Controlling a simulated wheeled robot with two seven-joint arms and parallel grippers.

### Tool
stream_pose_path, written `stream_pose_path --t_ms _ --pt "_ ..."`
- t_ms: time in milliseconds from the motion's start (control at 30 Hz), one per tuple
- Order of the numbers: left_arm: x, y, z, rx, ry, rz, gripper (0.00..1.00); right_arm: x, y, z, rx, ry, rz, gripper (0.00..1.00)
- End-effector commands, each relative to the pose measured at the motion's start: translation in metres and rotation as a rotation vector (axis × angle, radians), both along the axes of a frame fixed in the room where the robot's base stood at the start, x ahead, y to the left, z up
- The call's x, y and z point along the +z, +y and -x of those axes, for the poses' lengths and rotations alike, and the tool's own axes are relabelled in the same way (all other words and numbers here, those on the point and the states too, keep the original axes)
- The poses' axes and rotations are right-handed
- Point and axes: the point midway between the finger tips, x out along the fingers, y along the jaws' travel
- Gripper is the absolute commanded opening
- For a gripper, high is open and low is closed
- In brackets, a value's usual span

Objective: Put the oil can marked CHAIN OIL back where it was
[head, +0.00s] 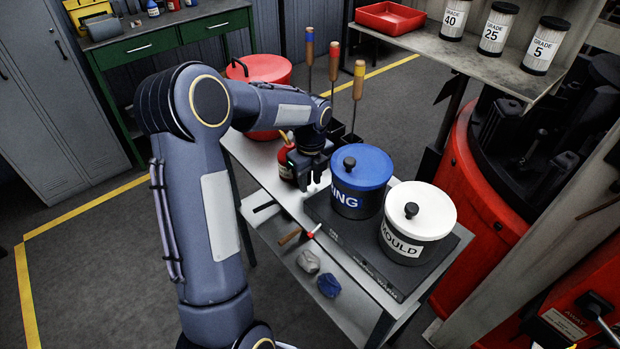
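A small red oil can (286,165) with a yellowish spout stands or is held at the left rear part of the grey cart top. Its label is too small to read, so I cannot tell if it says CHAIN OIL. My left gripper (308,178) points down right beside the can and partly covers it. I cannot tell whether the fingers are around the can or only next to it, or whether the can's base touches the cart. My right gripper is not in view.
On the cart, a blue-lidded pot (362,165) and a white-lidded pot (430,205) stand on a dark mat (345,235). A large red pot (268,68) and upright handled tools (333,62) are behind. Graded canisters (495,30) stand on a shelf.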

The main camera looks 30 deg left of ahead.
Motion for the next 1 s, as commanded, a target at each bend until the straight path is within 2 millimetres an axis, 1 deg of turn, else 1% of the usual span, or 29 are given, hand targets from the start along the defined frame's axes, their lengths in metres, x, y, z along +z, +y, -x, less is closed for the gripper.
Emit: stream_pose_path --t_ms 167,267,367,600,700,800,933,1000 --pt "0.001 0.000 0.000 0.000 0.000 0.000 0.32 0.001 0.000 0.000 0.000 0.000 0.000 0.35" --pt "0.007 0.000 -0.001 0.000 -0.002 0.000 0.32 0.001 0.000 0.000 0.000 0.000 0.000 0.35" --pt "0.022 0.000 -0.001 0.000 -0.005 -0.001 0.32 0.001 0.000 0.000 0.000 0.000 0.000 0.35" --pt "0.075 -0.001 -0.001 0.000 -0.007 -0.001 0.32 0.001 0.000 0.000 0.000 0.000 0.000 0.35" --pt "0.094 -0.001 -0.001 0.000 -0.005 -0.001 0.32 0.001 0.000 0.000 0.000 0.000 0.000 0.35" --pt "0.109 -0.002 0.000 0.000 -0.003 0.000 0.32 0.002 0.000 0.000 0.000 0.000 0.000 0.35" --pt "0.120 -0.002 0.000 0.002 -0.002 0.001 0.32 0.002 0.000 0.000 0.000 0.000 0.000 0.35" --pt "0.126 -0.004 0.005 0.029 -0.011 0.004 0.32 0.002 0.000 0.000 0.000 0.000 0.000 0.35"
